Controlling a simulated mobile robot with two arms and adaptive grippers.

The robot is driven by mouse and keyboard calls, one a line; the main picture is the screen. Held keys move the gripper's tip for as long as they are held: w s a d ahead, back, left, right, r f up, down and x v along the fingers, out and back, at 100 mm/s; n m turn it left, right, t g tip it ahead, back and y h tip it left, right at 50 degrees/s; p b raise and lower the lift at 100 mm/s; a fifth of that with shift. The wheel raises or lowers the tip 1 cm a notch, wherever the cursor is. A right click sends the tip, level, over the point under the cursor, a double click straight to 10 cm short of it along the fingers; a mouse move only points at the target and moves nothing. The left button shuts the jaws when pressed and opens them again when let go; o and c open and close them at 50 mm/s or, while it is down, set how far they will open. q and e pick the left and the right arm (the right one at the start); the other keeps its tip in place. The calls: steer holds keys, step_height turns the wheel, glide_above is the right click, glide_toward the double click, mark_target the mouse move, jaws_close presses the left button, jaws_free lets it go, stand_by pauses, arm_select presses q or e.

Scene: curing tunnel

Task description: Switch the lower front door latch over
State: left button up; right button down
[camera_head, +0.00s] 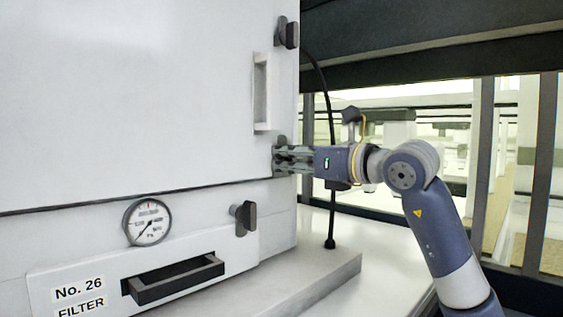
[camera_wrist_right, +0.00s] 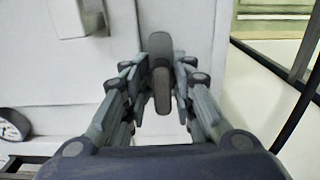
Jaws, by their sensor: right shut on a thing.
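The lower front door latch (camera_wrist_right: 159,45) is a dark grey knob at the right edge of the white door (camera_head: 150,90). In the wrist view it stands upright between the fingers of my right gripper (camera_wrist_right: 160,88). In the head view my right gripper (camera_head: 280,160) reaches in from the right and is shut on the latch, whose body is mostly hidden by the fingers. My left gripper is in neither view.
The upper latch (camera_head: 288,33) and a white door handle (camera_head: 261,92) are above. Below are a pressure gauge (camera_head: 148,222), another dark knob (camera_head: 243,217) and a filter drawer with a black handle (camera_head: 176,280). A black cable (camera_head: 331,180) hangs behind my gripper.

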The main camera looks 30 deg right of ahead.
steer(key=shift+s+d+r, duration=0.15)
steer(key=shift+d+r, duration=0.1)
steer(key=shift+r, duration=0.35)
steer(key=shift+s+d+n, duration=0.15)
steer(key=shift+d+n, duration=0.1)
steer(key=shift+n, duration=0.15)
steer(key=n, duration=0.2)
steer(key=shift+a+n+t, duration=0.1)
steer(key=shift+n+t, duration=0.2)
steer(key=shift+n, duration=0.1)
steer(key=n, duration=0.5)
steer(key=shift+s+a, duration=0.1)
steer(key=shift+a, duration=0.1)
steer(key=n, duration=0.5)
steer(key=shift+a+f+n, duration=0.15)
steer(key=shift+f+n, duration=0.1)
steer(key=shift+n, duration=0.15)
steer(key=n, duration=0.3)
steer(key=shift+f, duration=0.2)
steer(key=shift+a, duration=0.1)
steer(key=shift+f+n, duration=0.2)
steer(key=shift+n, duration=0.1)
